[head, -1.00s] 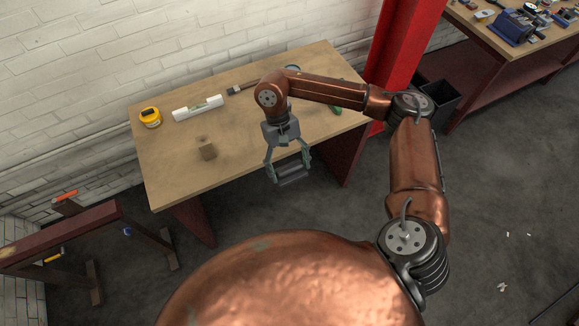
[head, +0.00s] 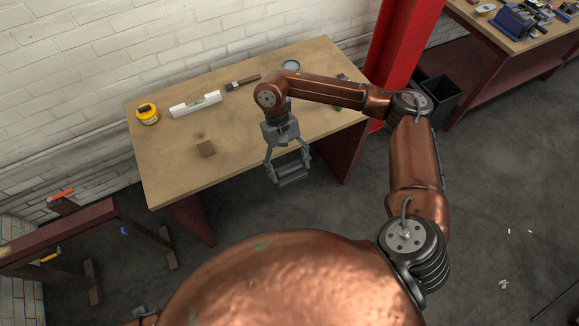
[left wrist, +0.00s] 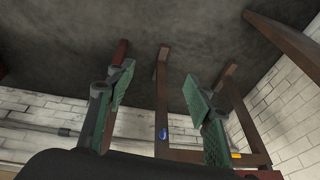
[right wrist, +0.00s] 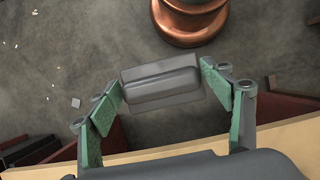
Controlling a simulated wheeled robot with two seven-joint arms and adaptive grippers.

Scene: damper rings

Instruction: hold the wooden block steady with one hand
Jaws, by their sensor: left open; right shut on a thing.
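My left gripper (left wrist: 158,78) is open and empty in the left wrist view, pointing towards the floor and a brick wall, with no block in sight there.
A red post (head: 402,50) stands at right. A dark red trestle (head: 60,235) stands at left.

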